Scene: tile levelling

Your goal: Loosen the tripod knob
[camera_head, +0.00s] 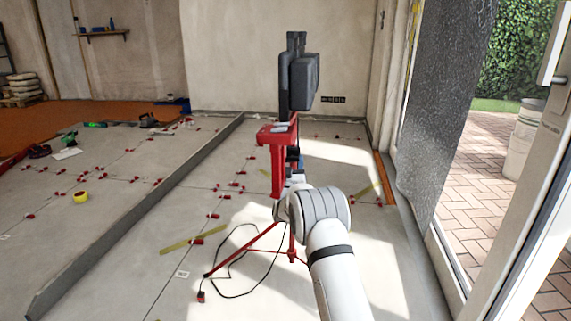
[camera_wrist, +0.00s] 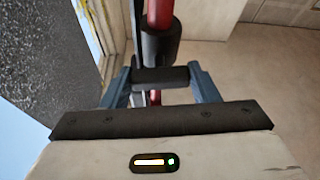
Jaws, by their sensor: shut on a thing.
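The red tripod (camera_head: 245,248) stands on the tiled floor in the head view, with a tall dark device on its red top (camera_head: 276,160). My arm comes up from below, in front of part of the tripod. In the wrist view, the red tripod column (camera_wrist: 159,12) runs into a black collar (camera_wrist: 160,42). Just below the collar, the black tripod knob (camera_wrist: 160,78) sits between the two blue-grey fingers of my gripper (camera_wrist: 162,77). The fingers are shut on the knob, one on each side. The knob is hidden in the head view.
A black cable (camera_head: 246,293) loops on the floor near the tripod foot. Red clips and a yellow tape roll (camera_head: 81,197) lie on the tiles to the left. A low grey ledge (camera_head: 140,215) crosses the floor.

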